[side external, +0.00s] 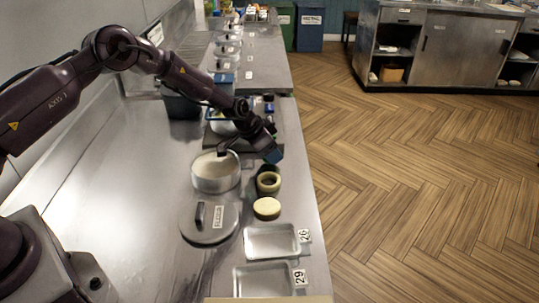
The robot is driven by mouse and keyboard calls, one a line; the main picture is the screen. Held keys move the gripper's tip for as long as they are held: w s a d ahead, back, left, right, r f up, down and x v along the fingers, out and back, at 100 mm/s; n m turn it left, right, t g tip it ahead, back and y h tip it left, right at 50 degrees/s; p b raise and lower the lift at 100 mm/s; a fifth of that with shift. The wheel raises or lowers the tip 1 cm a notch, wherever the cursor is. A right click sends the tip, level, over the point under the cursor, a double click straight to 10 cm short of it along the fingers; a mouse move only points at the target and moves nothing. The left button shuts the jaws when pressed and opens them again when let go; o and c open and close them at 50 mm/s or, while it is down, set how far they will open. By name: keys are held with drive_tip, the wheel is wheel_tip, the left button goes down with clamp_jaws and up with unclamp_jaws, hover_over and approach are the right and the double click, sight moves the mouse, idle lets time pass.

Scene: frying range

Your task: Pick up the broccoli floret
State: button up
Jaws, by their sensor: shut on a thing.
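My gripper (266,153) is at the end of the dark arm, low over the counter, beside and behind the silver pot (216,174). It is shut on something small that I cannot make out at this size. A blue part shows at its right side. I cannot pick out a broccoli floret anywhere in the side external view; it may be hidden by the gripper or inside the pot.
A lid (208,222) with a dark handle lies in front. Two shallow trays (272,241) sit near the counter's right edge. The left counter is bare.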

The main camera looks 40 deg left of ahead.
drive_tip(key=s+r, duration=1.1)
drive_tip(key=s, duration=0.2)
drive_tip(key=shift+s, duration=0.15)
drive_tip(key=shift+n, duration=0.6)
drive_tip(key=a, duration=0.2)
drive_tip(key=a+f, duration=0.1)
drive_tip(key=a, duration=0.1)
drive_tip(key=s+a+f, duration=0.1)
drive_tip(key=a, duration=0.1)
drive_tip(key=shift+a, duration=0.25)
drive_tip(key=shift+m, duration=0.5)
drive_tip(key=shift+w+f, duration=0.2)
drive_tip(key=shift+f, duration=4.7)
drive_tip(key=shift+a, duration=0.15)
